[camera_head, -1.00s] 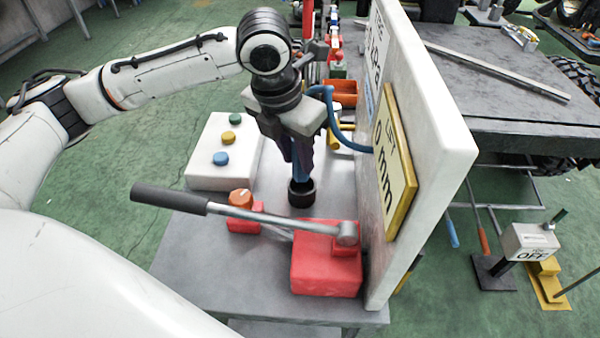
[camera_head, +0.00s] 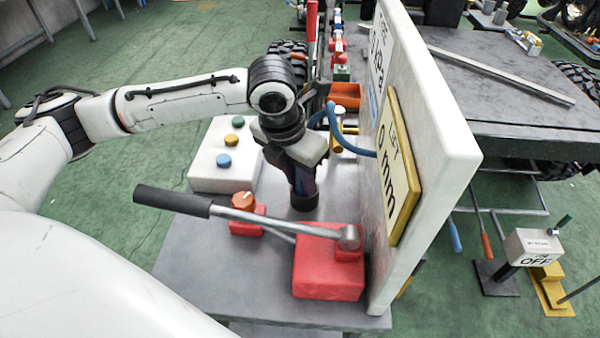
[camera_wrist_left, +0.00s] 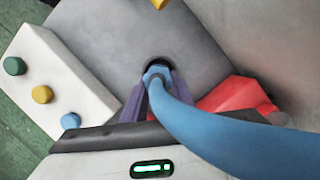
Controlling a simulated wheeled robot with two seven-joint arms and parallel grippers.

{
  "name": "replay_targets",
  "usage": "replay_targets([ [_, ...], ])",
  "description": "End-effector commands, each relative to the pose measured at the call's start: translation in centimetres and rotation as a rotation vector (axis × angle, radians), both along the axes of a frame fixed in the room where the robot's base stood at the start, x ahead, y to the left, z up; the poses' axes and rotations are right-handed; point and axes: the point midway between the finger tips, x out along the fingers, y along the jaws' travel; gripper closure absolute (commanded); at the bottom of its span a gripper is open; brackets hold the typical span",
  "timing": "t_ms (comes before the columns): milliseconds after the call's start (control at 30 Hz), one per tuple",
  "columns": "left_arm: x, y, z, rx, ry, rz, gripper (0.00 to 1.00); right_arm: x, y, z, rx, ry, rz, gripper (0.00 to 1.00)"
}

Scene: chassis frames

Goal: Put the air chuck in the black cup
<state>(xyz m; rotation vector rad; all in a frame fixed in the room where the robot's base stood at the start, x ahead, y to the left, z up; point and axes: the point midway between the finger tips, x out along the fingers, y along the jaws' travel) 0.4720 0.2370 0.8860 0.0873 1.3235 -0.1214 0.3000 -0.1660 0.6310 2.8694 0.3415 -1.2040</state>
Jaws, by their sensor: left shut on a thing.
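The black cup (camera_head: 304,204) stands on the grey table, just beyond the red block with the lever. It also shows in the left wrist view as a dark round opening (camera_wrist_left: 159,64). My left gripper (camera_head: 304,186) points down directly over the cup, its fingertips at about rim height. In the left wrist view the purple fingers (camera_wrist_left: 155,92) are shut on the blue air chuck (camera_wrist_left: 156,75), whose end overlaps the cup opening. How deep the chuck sits is hidden. Its blue hose (camera_head: 340,136) curves away to the right. My right gripper is not in view.
A long-handled lever (camera_head: 245,217) on a red block (camera_head: 325,266) crosses in front of the cup. A white button box (camera_head: 225,150) stands left. A white upright panel (camera_head: 432,150) closes off the right. An orange knob (camera_head: 243,200) sits on a red base.

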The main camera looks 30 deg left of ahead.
Motion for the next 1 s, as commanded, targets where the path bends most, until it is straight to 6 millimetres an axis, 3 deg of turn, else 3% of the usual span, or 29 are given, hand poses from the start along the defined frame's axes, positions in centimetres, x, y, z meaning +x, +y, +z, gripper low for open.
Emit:
replay_targets([
  [133,0.0,0.0,-0.2,0.0,0.0,0.0,1.0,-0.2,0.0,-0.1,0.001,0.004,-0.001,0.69],
  [167,0.0,0.0,-0.3,0.0,0.001,0.0,0.73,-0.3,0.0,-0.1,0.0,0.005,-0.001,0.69],
  [267,0.0,0.0,-0.2,0.0,0.001,0.0,0.56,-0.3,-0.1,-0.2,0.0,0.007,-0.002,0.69],
  [667,0.1,0.0,0.4,0.0,-0.002,0.0,0.56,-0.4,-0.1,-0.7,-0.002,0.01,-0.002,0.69],
  [1000,-1.4,0.3,7.3,0.0,-0.005,0.0,0.56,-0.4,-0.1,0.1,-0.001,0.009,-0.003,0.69],
])
